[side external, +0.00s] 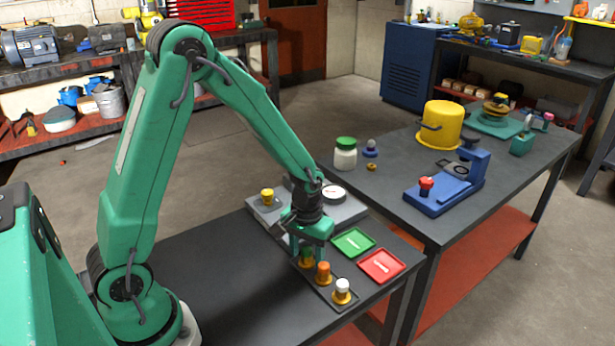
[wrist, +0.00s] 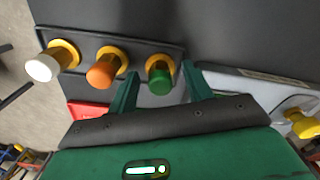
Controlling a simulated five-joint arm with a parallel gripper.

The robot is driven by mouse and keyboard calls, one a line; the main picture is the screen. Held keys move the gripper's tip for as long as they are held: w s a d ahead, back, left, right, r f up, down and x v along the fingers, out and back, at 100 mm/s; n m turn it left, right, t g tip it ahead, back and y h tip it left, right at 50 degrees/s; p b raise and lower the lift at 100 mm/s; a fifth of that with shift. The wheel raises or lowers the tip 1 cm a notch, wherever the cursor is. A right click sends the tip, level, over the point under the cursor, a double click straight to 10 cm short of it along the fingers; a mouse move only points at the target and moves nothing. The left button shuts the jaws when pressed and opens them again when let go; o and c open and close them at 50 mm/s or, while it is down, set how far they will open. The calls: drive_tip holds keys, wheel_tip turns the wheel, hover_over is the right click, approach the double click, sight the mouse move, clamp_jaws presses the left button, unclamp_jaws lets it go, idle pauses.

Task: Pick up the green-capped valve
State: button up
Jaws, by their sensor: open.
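The green-capped valve (wrist: 160,76) has a yellow base and stands in a dark tray beside the other valves. In the side view its yellow lower part (side external: 306,263) shows just below my gripper, which hides its cap. My gripper (side external: 309,246) is open and points down over it. In the wrist view the two fingers lie to the left and right of the green cap. I cannot tell whether they touch it. An orange-capped valve (wrist: 103,70) and a white-capped valve (wrist: 52,62) stand in the same row, clear of the fingers.
A dark tray (side external: 318,291) holds the valves. A green plate (side external: 352,242) and a red plate (side external: 381,266) lie to its right. A grey fixture (side external: 345,212) with a yellow knob (side external: 267,197) is behind. The table is bare toward my base.

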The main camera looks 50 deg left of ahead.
sight(307, 248)
drive_tip(key=shift+f, duration=0.25)
idle(0.3)
clamp_jaws()
drive_tip(key=shift+r, duration=0.15)
drive_tip(key=shift+r, duration=0.85)
wheel_tip(307, 248, up, 2)
drive_tip(key=shift+r, duration=0.1)
drive_tip(key=s+d+r, duration=0.5)
drive_tip(key=d+r, duration=0.2)
drive_tip(key=d, duration=0.3)
drive_tip(key=shift+s, duration=0.4)
